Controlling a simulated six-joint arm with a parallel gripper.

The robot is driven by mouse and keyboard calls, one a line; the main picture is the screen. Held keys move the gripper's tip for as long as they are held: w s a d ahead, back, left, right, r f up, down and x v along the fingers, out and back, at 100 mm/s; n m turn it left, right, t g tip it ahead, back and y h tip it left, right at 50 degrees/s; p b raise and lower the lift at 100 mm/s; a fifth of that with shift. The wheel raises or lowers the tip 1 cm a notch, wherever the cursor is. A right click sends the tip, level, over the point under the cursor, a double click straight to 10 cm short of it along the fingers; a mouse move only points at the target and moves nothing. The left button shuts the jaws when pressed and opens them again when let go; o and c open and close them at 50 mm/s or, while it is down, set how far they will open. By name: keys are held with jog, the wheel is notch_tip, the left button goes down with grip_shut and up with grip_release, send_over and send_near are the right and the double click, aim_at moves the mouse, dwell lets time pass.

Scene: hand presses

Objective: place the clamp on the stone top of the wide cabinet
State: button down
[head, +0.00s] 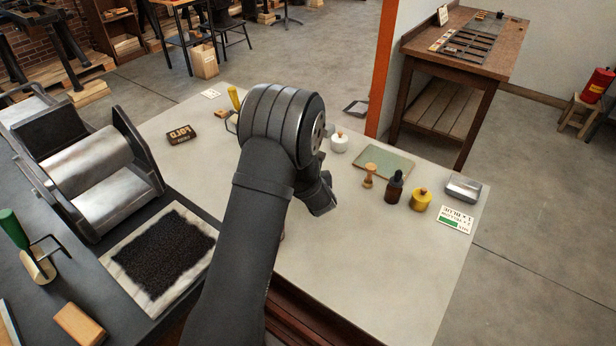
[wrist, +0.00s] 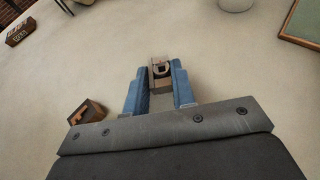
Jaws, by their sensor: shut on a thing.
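The wide cabinet's pale stone top (head: 400,262) fills the middle of the head view and lies under my gripper in the wrist view (wrist: 230,75). My gripper (wrist: 160,82) has its two blue fingers shut on a small tan and dark piece (wrist: 160,69), which looks like the clamp. Its shape is mostly hidden between the fingers. I cannot tell whether it touches the stone. In the head view my arm hides the fingertips and the held piece.
A dark wooden block (wrist: 88,112) lies close left of my fingers. A "GOLD" block (head: 181,134), white jar (head: 339,142), green mat (head: 384,164), wooden stamp (head: 369,176), dark bottle (head: 394,187), yellow jar (head: 421,199) and metal tin (head: 463,188) stand on the stone. The front right is clear.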

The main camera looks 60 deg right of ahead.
jog(key=shift+f, duration=0.8)
jog(key=shift+f, duration=0.1)
jog(key=shift+f, duration=0.1)
jog(key=c, duration=1.2)
grip_release()
jog(key=shift+s+a+r, duration=0.1)
jog(key=shift+r, duration=0.15)
jog(key=v, duration=1)
jog(key=shift+s+a+r, duration=0.15)
jog(key=shift+s, duration=0.05)
jog(key=shift+o, duration=0.4)
jog(key=shift+s+a+r, duration=0.2)
jog(key=shift+s+a, duration=0.15)
jog(key=shift+a, duration=0.05)
